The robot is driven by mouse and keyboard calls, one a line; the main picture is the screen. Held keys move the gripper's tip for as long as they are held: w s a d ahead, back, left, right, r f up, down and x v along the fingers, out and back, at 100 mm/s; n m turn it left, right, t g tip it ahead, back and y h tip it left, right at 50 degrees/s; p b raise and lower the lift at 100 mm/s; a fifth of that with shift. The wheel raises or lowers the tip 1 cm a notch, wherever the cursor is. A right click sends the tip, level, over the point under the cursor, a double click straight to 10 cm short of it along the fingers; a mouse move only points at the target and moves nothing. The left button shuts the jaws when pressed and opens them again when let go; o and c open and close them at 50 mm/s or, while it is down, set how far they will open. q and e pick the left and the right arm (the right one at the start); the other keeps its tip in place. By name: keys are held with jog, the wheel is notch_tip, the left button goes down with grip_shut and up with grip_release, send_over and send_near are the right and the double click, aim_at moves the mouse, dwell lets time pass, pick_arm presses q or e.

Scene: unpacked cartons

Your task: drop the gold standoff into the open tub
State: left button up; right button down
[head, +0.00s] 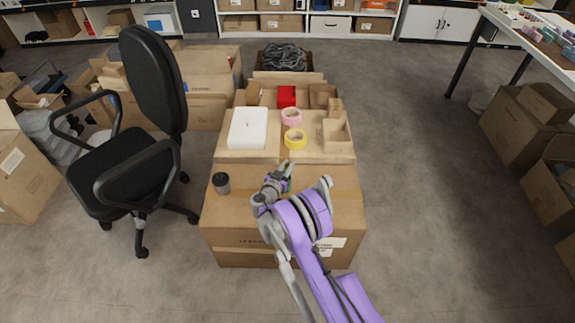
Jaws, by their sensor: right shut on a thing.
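My right gripper (285,169) is above the front cardboard carton, near the middle of its top. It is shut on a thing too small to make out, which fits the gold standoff. A small dark round container (221,183) stands upright on the carton's left part, to the left of the gripper and apart from it. It looks like the open tub, but its inside is too dark to see. My left gripper is not in view.
Behind the front carton (235,238), another carton top bears a white box (248,127), a pink tape roll (291,116), a yellow tape roll (295,139), a red box (286,96) and small open cartons (336,135). An office chair (150,90) stands at left.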

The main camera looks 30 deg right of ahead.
jog(key=shift+f+b, duration=1.45)
jog(key=shift+f, duration=1.55)
jog(key=c, duration=0.7)
grip_release()
jog(key=shift+a, duration=0.1)
jog(key=p+v, duration=0.1)
jog(key=v, duration=0.9)
jog(key=shift+s+a, duration=0.25)
jog(key=shift+r, duration=0.2)
